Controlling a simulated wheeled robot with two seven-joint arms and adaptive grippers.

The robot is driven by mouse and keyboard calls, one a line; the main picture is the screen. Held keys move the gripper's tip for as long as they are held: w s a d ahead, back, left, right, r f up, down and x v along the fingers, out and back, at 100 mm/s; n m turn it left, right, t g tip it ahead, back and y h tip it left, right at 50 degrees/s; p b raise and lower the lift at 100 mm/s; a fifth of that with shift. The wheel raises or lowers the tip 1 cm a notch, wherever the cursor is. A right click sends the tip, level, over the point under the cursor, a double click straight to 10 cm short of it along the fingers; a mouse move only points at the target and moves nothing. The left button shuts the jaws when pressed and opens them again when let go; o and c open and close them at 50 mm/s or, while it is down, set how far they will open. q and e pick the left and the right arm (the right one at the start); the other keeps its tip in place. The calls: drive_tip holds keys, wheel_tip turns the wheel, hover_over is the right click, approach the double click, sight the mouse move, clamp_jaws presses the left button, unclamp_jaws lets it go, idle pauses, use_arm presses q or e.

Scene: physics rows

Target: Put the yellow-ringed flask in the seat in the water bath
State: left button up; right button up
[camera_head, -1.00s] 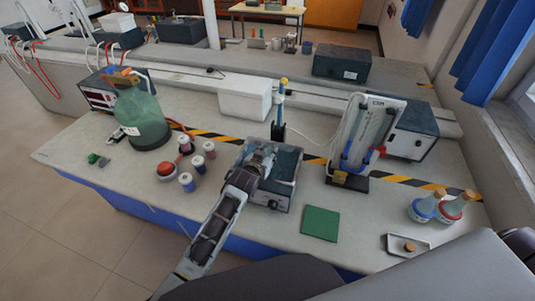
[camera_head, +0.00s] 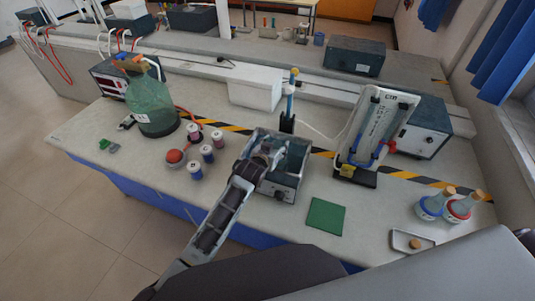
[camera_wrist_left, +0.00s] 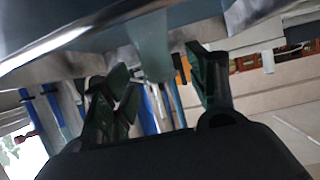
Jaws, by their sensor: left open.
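The water bath (camera_head: 278,190) is a grey box with an open top and a front panel with knobs, in the middle of the bench. My left gripper (camera_head: 263,157) is over the left part of its opening. In the left wrist view its two dark fingers (camera_wrist_left: 165,90) are apart, so it is open. A pale translucent piece (camera_wrist_left: 150,45) shows between and beyond the fingers, perhaps the flask's neck. I cannot make out a yellow ring, and the seat is hidden by the gripper. My right gripper is out of view.
A blue-ringed flask (camera_head: 430,207) and a red-ringed flask (camera_head: 460,209) stand at the right. A green mat (camera_head: 325,216) lies right of the bath.

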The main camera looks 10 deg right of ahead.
use_arm(q)
drive_tip(key=shift+v, duration=5.8)
drive_tip(key=s+a+f+n+g+y, duration=0.2)
drive_tip(key=s+a+f, duration=0.2)
drive_tip(key=a, duration=0.5)
drive_tip(key=s+a+f+n+g+y, duration=0.1)
drive_tip(key=s+a+f+n+y, duration=0.15)
drive_tip(key=a, duration=0.75)
drive_tip(key=s+a+f+g+y, duration=0.3)
drive_tip(key=s+a+g, duration=0.1)
drive_tip(key=s+a, duration=1)
wheel_tip(320, 180, down, 33)
drive_tip(key=s+g, duration=0.2)
drive_tip(key=s+a+f, duration=0.2)
drive_tip(key=s+f, duration=0.8)
drive_tip(key=s, duration=0.1)
drive_tip(key=s+a+f, duration=0.2)
drive_tip(key=s+f, duration=0.7)
drive_tip(key=s, duration=0.2)
drive_tip(key=shift+s+f+g, duration=0.3)
drive_tip(key=shift+f+g, duration=0.1)
